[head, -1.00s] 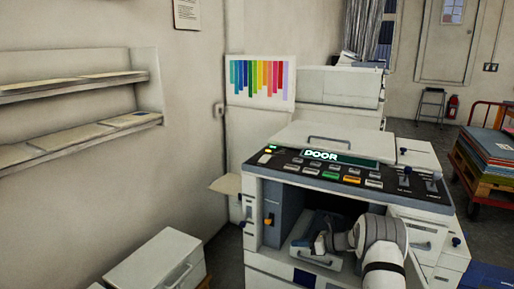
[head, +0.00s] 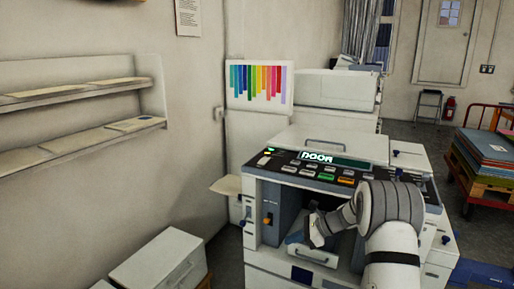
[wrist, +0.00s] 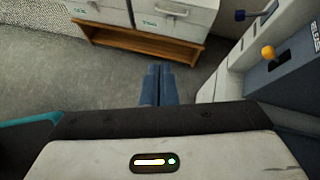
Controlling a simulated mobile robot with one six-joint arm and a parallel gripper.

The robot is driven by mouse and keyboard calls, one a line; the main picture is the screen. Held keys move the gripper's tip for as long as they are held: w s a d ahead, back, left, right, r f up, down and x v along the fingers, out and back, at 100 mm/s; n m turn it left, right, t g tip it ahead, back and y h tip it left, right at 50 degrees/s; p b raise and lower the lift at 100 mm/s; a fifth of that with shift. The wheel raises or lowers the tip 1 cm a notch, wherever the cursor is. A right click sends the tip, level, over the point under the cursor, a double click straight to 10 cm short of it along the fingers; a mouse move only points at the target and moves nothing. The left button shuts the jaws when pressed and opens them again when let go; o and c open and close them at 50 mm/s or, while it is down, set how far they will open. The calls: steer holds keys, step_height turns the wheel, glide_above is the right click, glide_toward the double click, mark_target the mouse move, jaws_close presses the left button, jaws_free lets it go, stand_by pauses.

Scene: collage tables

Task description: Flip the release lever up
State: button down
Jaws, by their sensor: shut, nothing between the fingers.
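An orange lever (head: 267,219) sits on the blue-grey inner panel at the left of the machine's open front. It also shows at the right of the wrist view (wrist: 268,52), in a slot beside small lettering. My gripper (head: 310,222) is at the machine's open bay, to the right of the lever and apart from it. In the wrist view its blue fingers (wrist: 158,68) are closed together with nothing between them, pointing over bare floor, left of the lever.
The machine (head: 330,145) has a lit display and rows of buttons on top. A dark blue handle (wrist: 262,12) juts out beyond the lever. White drawer units (head: 160,262) stand at the lower left. Bare floor lies between them and the machine.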

steer(key=s+a+r+n+g+h+p, duration=0.1)
steer(key=s+a+r+n+h+p, duration=0.15)
steer(key=s+r+n, duration=0.5)
steer(key=s+d+r+n+h+p, duration=0.2)
steer(key=s+r+n, duration=0.2)
steer(key=s, duration=0.6)
steer(key=s+d+r+n+h+p, duration=0.2)
steer(key=s+r, duration=0.3)
steer(key=s, duration=0.5)
steer(key=s+d+r+n+t+h+p, duration=0.1)
steer(key=s+r+n+h, duration=0.3)
steer(key=s, duration=0.7)
steer(key=shift+d+r+n+p, duration=0.25)
steer(key=shift+d+n+p, duration=0.15)
steer(key=shift+n, duration=0.45)
